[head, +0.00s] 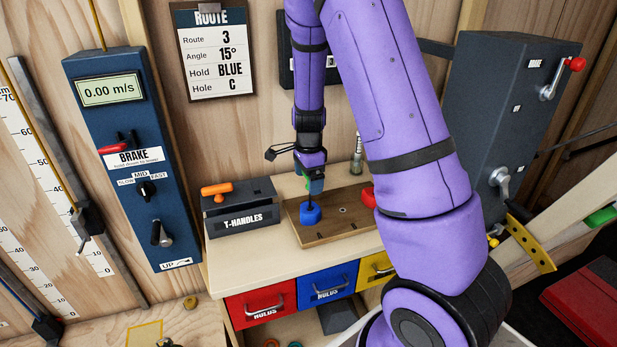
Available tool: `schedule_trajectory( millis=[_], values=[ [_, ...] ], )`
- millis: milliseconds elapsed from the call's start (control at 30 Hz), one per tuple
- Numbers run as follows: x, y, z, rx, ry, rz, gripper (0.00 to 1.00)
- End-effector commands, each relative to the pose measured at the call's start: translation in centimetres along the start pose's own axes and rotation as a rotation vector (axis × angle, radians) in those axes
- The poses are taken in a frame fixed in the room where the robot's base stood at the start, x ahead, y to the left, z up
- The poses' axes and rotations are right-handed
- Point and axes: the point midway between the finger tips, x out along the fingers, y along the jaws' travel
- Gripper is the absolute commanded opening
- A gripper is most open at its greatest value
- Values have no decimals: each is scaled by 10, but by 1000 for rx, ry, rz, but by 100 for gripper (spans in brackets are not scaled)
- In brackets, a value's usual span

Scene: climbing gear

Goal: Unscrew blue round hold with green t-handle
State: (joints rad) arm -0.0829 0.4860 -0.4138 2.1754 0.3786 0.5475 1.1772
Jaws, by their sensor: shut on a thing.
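The blue round hold (311,215) sits on the left part of the wooden board (340,234) on the bench. My gripper (315,176) points down right above the hold. It is shut on the green t-handle (316,186), of which only a little shows between the fingers. A thin dark shaft runs down from the handle to the top of the hold; whether it is seated in the bolt is too small to tell.
The T-HANDLES box (240,219) with an orange t-handle (216,189) stands left of the board. A red hold (369,197) is at right, partly behind my arm. A small metal bottle-like item (357,158) stands behind. Red (262,305) and blue (328,284) drawers are below.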

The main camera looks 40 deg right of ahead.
Motion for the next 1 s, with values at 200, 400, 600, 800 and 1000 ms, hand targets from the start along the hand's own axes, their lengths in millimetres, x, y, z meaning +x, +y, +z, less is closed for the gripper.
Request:
schedule_trajectory(
  millis=[200,400,600,800,1000],
  values=[
    [1,2,-2,-290,-3,3,65],
    [1,3,-3,-571,-6,4,65],
    [1,4,-3,-822,-8,5,65],
    [1,4,-2,-897,-8,7,65],
    [1,5,-2,-897,-9,7,65]
  ],
)
